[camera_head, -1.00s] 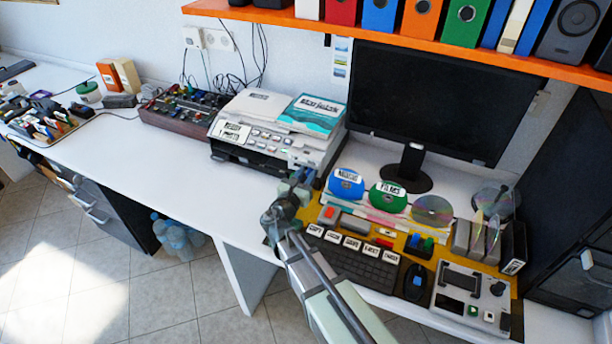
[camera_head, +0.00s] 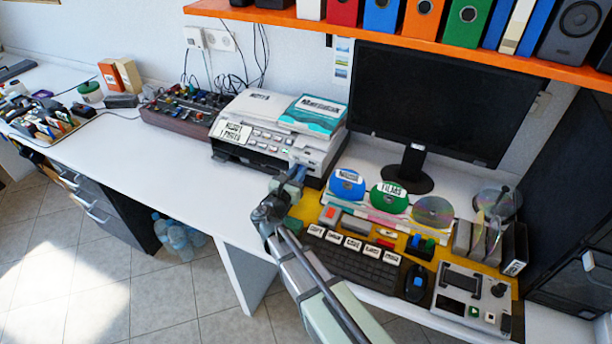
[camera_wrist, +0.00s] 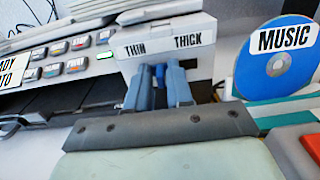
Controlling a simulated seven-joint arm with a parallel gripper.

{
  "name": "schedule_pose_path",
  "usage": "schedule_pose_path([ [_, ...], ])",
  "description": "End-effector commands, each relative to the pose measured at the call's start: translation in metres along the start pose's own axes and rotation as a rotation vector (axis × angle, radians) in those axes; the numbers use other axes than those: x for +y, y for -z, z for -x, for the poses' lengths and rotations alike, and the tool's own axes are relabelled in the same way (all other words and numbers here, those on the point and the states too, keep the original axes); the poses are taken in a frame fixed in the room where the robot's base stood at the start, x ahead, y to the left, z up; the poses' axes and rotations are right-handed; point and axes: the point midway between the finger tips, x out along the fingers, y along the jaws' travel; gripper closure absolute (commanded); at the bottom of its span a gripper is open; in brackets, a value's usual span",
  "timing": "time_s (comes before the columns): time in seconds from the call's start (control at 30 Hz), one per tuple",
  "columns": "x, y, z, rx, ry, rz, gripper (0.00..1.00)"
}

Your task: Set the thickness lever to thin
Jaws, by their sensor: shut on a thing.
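The grey printer (camera_head: 270,130) stands on the white desk. Its right front panel carries the labels THIN (camera_wrist: 135,48) on the left and THICK (camera_wrist: 188,41) on the right in the wrist view. My gripper (camera_wrist: 160,78) is at this panel, its blue-grey fingers just below the two labels. A small dark blue piece, the thickness lever (camera_wrist: 160,72), shows between the fingers, and they are shut on it. It sits roughly between the two labels; the fingers hide most of it, so its exact setting is unclear. In the head view my gripper (camera_head: 297,172) is at the printer's right front corner.
Discs on a rack, including a blue MUSIC disc (camera_wrist: 276,60), stand close to the right of my gripper. A keyboard (camera_head: 350,260) and a grey device (camera_head: 470,295) lie on the yellow mat.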

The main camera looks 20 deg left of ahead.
Motion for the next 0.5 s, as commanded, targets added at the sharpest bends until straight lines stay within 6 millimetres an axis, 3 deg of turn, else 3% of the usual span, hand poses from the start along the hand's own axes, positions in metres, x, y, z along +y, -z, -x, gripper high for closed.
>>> schedule_pose_path([
  [0.03, 0.015, 0.001, -0.002, 0.0, -0.004, -0.001, 1.0],
  [0.1, 0.022, 0.001, -0.001, 0.0, -0.003, -0.001, 1.0],
  [0.37, 0.024, 0.0, 0.0, 0.001, -0.007, 0.0, 1.0],
  [0.4, 0.025, 0.0, 0.0, 0.001, -0.008, 0.0, 0.77],
  [0.5, 0.025, 0.0, 0.0, 0.0, -0.008, 0.0, 0.68],
])
